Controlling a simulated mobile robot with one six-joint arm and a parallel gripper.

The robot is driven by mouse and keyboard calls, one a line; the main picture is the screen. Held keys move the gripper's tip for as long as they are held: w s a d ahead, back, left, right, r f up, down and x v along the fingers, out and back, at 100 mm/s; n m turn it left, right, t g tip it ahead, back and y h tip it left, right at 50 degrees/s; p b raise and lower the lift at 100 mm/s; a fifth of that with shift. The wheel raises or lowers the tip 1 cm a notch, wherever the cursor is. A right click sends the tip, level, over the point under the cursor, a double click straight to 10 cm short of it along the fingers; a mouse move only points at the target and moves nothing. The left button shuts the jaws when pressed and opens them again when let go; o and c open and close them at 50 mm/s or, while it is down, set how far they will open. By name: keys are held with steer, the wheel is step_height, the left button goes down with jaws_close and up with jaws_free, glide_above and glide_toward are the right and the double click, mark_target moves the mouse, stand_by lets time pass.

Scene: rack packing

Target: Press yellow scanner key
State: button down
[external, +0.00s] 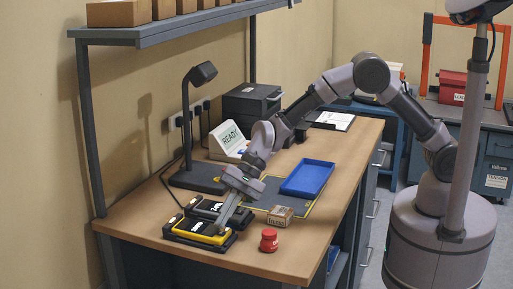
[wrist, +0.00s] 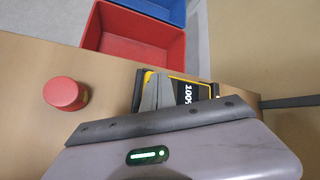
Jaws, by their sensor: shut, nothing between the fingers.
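The yellow-edged scanner (external: 190,234) with a black face lies in a dark cradle near the front of the wooden bench. A second dark device (external: 205,208) with a lit display lies just behind it. My gripper (external: 219,229) is shut and empty, pointing down at the right part of the yellow scanner. I cannot tell whether the tips touch it. In the wrist view the grey fingers (wrist: 158,92) overlap the yellow-edged scanner (wrist: 191,91), whose display reads about 100%. The fingers and my gripper body hide part of the scanner, and I cannot make out its key.
A red capped jar (external: 269,240) and a small cardboard box (external: 280,215) stand right of the scanner. A blue tray (external: 308,177), a READY display (external: 229,139) and a black lamp (external: 188,120) are farther back. A red bin (wrist: 135,38) sits beyond the bench edge.

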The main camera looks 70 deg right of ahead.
mark_target(224, 232)
step_height(224, 232, up, 6)
steer(key=p, duration=0.4)
steer(key=shift+f, duration=0.1)
steer(key=s+d+r+n+t+h, duration=0.1)
steer(key=s+d+r+n+h, duration=0.15)
steer(key=s+d+r, duration=0.65)
steer(key=s+d+r+n+t+h, duration=0.1)
steer(key=s+d+r+n, duration=0.2)
steer(key=s+d+r, duration=0.7)
steer(key=s+d+f+n+t+h, duration=0.1)
steer(key=s+d+f+n+h, duration=0.1)
steer(key=s+d+f, duration=0.4)
steer(key=s+d+h, duration=0.1)
steer(key=s+d, duration=0.4)
steer(key=d, duration=0.1)
steer(key=shift+s+f+n, duration=0.2)
steer(key=shift+s+n, duration=0.05)
steer(key=shift+n, duration=0.1)
